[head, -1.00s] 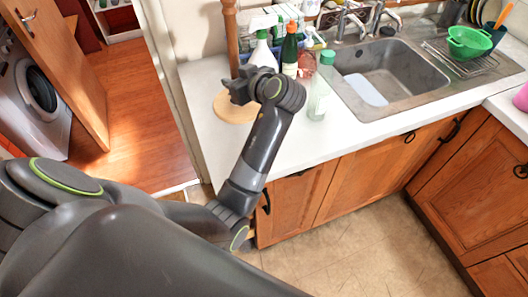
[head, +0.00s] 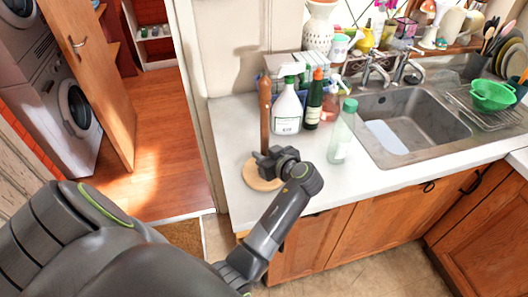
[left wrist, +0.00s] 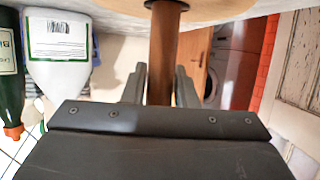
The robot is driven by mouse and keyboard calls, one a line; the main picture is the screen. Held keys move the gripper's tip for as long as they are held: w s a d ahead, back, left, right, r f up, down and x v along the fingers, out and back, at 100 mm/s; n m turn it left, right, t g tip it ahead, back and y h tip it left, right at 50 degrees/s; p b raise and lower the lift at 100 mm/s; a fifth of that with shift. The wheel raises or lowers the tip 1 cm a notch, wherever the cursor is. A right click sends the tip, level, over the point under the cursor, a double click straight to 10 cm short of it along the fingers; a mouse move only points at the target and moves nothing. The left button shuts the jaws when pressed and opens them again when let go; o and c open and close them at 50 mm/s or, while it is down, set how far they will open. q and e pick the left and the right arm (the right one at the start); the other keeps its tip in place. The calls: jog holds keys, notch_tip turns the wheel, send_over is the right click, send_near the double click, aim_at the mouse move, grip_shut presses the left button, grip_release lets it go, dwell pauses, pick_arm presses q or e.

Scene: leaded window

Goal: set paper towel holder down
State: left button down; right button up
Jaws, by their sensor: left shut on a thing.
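The paper towel holder is a brown wooden post (head: 265,112) on a round, light wooden base (head: 260,183). It stands upright at the left end of the white counter, with no paper roll on it. I cannot tell whether its base touches the counter. My left gripper (head: 266,163) is shut on the lower post, just above the base. In the left wrist view the post (left wrist: 163,60) runs between the two fingers (left wrist: 160,85), and the base (left wrist: 125,6) shows at the top edge. My right gripper is not in view.
A white spray bottle (head: 287,110), a dark green bottle (head: 314,100) and a clear green-capped bottle (head: 342,135) stand right of the holder. The sink (head: 415,120) is farther right. The counter (head: 232,125) is clear left of the post.

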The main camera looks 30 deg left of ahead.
pick_arm(q)
jog(key=shift+f+b, duration=0.1)
jog(key=shift+b, duration=0.2)
jog(key=c, duration=1.2)
grip_release()
jog(key=shift+o, duration=0.2)
